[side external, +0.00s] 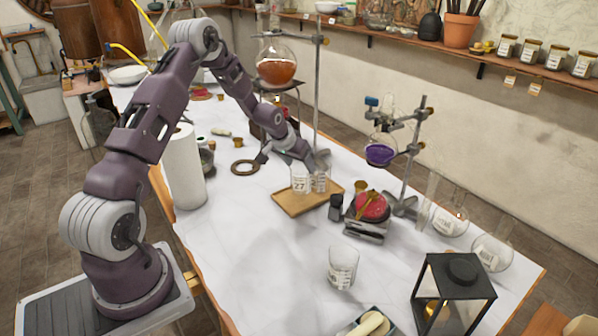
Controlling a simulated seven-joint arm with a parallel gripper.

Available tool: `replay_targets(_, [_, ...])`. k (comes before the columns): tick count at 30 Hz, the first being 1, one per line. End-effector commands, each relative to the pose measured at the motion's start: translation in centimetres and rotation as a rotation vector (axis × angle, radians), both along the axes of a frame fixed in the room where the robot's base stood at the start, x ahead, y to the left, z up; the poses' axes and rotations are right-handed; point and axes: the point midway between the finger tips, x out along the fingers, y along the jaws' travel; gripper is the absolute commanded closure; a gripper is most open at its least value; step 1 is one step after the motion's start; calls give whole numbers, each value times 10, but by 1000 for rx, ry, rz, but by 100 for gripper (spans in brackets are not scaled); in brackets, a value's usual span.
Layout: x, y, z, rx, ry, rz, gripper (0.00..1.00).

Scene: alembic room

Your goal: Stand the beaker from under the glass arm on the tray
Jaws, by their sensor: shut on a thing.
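A wooden tray (290,205) lies on the white worktop near the middle. Clear glass with white markings (300,181) stands upright at the tray's back part, and more marked glass (320,184) shows just right of it. I cannot tell clearly whether this is one beaker or two. My gripper (320,164) reaches down from the back left and is shut on the beaker at the tray. Its fingertips are small and partly hidden by glass. Whether the held beaker's base touches the tray is not clear. Another clear beaker (342,267) stands alone at the front.
A clamp stand (408,165) holds a purple flask (381,153) right of the tray. An orange flask (276,66) stands behind. A paper roll (183,168) is left; a lantern (453,295) front right. The front left worktop is clear.

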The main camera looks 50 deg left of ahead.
Motion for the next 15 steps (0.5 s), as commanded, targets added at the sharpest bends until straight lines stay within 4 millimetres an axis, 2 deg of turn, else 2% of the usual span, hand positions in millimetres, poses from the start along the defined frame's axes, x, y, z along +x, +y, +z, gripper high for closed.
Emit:
replay_targets(1, [0, 0, -11, -1, 3, 0, 100])
replay_targets(4, [0, 0, -25, 0, 1, 0, 100])
replay_targets(15, [0, 0, -29, 0, -1, 1, 100])
